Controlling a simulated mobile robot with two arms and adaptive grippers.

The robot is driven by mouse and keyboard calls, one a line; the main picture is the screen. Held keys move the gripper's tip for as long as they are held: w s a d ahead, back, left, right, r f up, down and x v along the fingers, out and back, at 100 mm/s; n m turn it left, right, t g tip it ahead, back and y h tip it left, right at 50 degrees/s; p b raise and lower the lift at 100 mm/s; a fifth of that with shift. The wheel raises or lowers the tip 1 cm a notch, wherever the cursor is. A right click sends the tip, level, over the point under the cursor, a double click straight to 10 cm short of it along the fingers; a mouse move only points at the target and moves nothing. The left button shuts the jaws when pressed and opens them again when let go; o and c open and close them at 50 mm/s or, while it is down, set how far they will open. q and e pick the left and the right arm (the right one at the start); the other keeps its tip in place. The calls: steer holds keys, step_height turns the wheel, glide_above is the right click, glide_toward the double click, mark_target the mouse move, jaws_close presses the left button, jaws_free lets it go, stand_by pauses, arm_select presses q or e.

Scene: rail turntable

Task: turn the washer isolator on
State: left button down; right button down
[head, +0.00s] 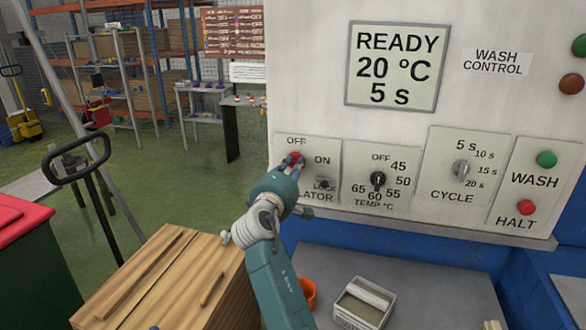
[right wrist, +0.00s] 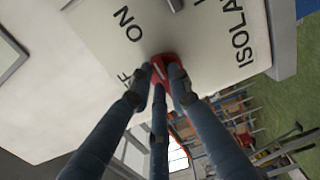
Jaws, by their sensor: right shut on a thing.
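The washer isolator is a red knob (head: 296,157) on the left plate of the wash control panel, with OFF printed at its upper left and ON to its right. In the right wrist view the red knob (right wrist: 163,62) sits between my fingers, beside the ON and ISOLATOR lettering. My right gripper (head: 292,163) is shut on the knob, and its fingers partly hide it. The right wrist view shows the gripper's fingers (right wrist: 160,77) closed around it. I cannot tell for sure which label the knob points to. My left gripper is not in view.
A small dark lock (head: 323,184) sits below right of the knob. The temperature dial (head: 378,180), cycle dial (head: 460,169), green WASH button (head: 546,159) and red HALT button (head: 526,207) are to the right. The display (head: 397,67) reads READY. A wooden box (head: 165,280) stands below.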

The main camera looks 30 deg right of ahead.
steer(key=shift+f, duration=0.15)
steer(key=c, duration=1.6)
jaws_free()
steer(key=shift+s+a, duration=0.1)
steer(key=v, duration=0.7)
steer(key=shift+s+a, duration=0.1)
